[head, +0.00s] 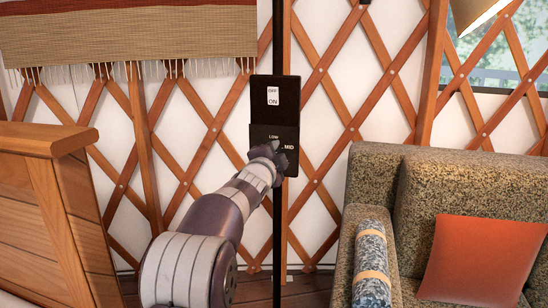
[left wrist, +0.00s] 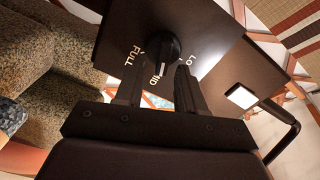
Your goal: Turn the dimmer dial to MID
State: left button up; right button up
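The black dimmer panel (head: 288,135) is on a dark post in the head view, with LOW and MID labels showing; my left gripper (head: 268,152) covers most of its dial there. In the left wrist view the round black dial (left wrist: 164,48) sits on the panel (left wrist: 205,30) among FULL, MID and LOW labels, partly covered. Its white mark faces down in the picture, toward the MID lettering (left wrist: 155,80). My left gripper (left wrist: 160,78) is open, one finger to each side below the dial, with a gap between them. I cannot tell whether they touch it. My right gripper is out of view.
An OFF/ON switch (head: 273,96) sits above the dial and also shows in the left wrist view (left wrist: 241,96). A sofa (head: 400,175) with an orange cushion (head: 480,262) stands at right. Lattice wall is behind.

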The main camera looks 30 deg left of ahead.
pick_arm(q)
jog(key=p+v, duration=0.1)
jog(key=v, duration=1.1)
jog(key=shift+s, duration=0.35)
